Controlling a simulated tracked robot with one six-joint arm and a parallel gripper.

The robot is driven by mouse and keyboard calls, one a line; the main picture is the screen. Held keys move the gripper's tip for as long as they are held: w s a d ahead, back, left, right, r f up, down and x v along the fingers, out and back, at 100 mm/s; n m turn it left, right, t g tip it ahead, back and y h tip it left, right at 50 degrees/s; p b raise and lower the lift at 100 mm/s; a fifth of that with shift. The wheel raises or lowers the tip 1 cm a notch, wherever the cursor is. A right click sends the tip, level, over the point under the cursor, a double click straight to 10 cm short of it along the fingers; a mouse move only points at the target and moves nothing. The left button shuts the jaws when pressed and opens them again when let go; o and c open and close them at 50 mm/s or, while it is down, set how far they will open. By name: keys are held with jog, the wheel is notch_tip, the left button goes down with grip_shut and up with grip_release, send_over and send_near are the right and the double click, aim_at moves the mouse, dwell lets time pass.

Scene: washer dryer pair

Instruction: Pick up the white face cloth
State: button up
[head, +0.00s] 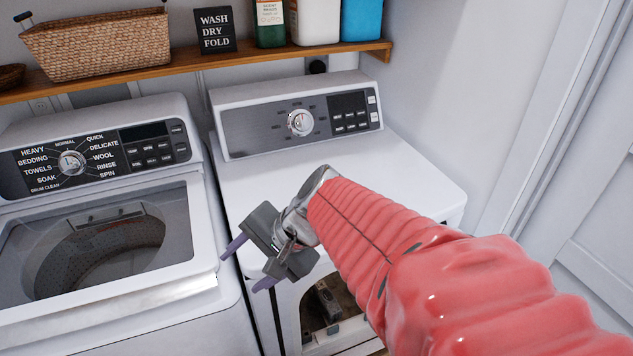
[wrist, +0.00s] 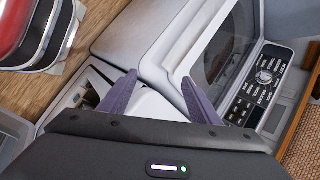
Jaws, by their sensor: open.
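I cannot make out a white face cloth for certain in either view. My gripper (head: 251,265) is in front of the white dryer (head: 410,185), near its front left edge and the gap beside the washer (head: 205,245). Its two purple fingers are spread apart, with no object visibly held. In the wrist view my gripper (wrist: 158,80) shows the fingers apart, with a plain white surface behind them that I cannot tell from the dryer's top. The dryer's front opening (head: 325,300) shows a dark interior; my arm hides part of the dryer.
The washer's lid area shows its drum (head: 95,255). A wooden shelf (head: 190,58) above holds a wicker basket (head: 100,45), a black sign (head: 215,29), a green bottle (head: 270,25), a white container (head: 314,22) and a blue one (head: 361,20). The dryer's top looks clear.

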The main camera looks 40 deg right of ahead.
jog(key=w+d+m+t+h, duration=0.1)
jog(key=d+m+t, duration=0.1)
jog(key=d+m, duration=0.4)
jog(key=w+d+f+m+t+h, duration=0.1)
jog(key=d+m+t, duration=0.1)
jog(key=d+m, duration=0.4)
jog(key=w+d+f+m+t+h, duration=0.1)
jog(key=w+d+m+t+h, duration=0.1)
jog(key=d+m, duration=0.5)
jog(key=shift+w+d, duration=0.1)
jog(key=shift+d, duration=2.15)
jog(key=s+d+m+h, duration=0.1)
jog(key=d+m, duration=0.1)
jog(key=d, duration=0.1)
jog(key=s+d+f+m+h, duration=0.1)
jog(key=d+m, duration=0.1)
jog(key=d, duration=0.1)
jog(key=s+d+m+t+h, duration=0.1)
jog(key=s+d+m+h, duration=0.1)
jog(key=d, duration=0.1)
jog(key=shift+d+f, duration=0.3)
jog(key=shift+d, duration=0.1)
jog(key=shift+w, duration=0.1)
jog(key=shift+x, duration=4.3)
jog(key=shift+a, duration=0.1)
